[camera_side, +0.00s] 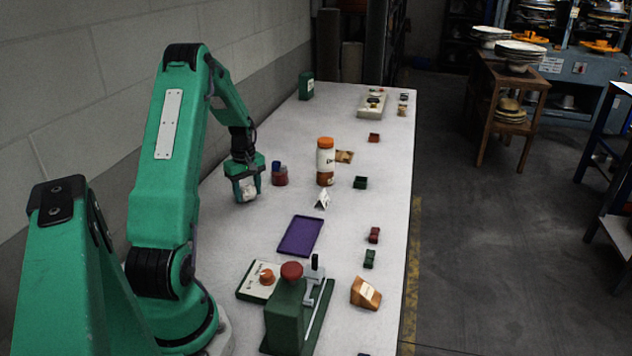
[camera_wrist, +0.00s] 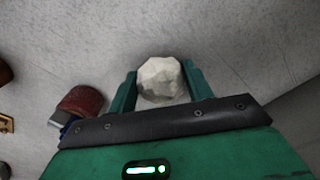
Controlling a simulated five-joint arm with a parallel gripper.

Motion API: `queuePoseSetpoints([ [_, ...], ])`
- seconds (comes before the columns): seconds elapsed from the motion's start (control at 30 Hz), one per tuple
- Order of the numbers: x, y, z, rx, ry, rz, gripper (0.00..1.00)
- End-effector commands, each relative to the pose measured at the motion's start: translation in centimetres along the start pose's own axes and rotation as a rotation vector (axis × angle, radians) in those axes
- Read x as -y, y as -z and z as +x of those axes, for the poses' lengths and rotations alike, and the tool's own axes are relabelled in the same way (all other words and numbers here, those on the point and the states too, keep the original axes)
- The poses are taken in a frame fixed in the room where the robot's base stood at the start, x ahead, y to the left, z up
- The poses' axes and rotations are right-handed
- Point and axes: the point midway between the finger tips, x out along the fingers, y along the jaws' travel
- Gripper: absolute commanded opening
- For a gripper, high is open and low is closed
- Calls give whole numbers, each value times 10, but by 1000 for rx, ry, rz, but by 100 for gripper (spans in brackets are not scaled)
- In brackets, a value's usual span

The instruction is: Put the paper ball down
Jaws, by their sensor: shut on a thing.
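The paper ball (camera_wrist: 161,80) is a crumpled off-white lump. In the wrist view it sits between the two green fingers of my gripper (camera_wrist: 161,88), which are shut on it. In the side view my gripper (camera_side: 246,190) points down over the left part of the light grey table (camera_side: 350,215), with the paper ball partly showing low between the fingers. I cannot tell whether the ball touches the table.
A red and blue container (camera_side: 280,177) stands close to the right of my gripper, and an orange-capped bottle (camera_side: 326,162) beyond it. A purple tray (camera_side: 301,236) and a small white folded card (camera_side: 322,199) lie nearer the camera.

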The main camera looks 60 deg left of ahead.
Motion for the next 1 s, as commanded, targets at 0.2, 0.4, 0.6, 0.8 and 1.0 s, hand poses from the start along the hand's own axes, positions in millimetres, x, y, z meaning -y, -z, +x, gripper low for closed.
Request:
queuePoseSetpoints([
  [0.2,0,0,1,0,0,0,30],
  [0.4,0,0,3,0,0,0,70],
  [0.6,0,0,2,0,0,0,72],
  [0.8,0,0,0,-1,-1,0,72],
  [1.0,-1,1,-12,-3,-2,0,72],
])
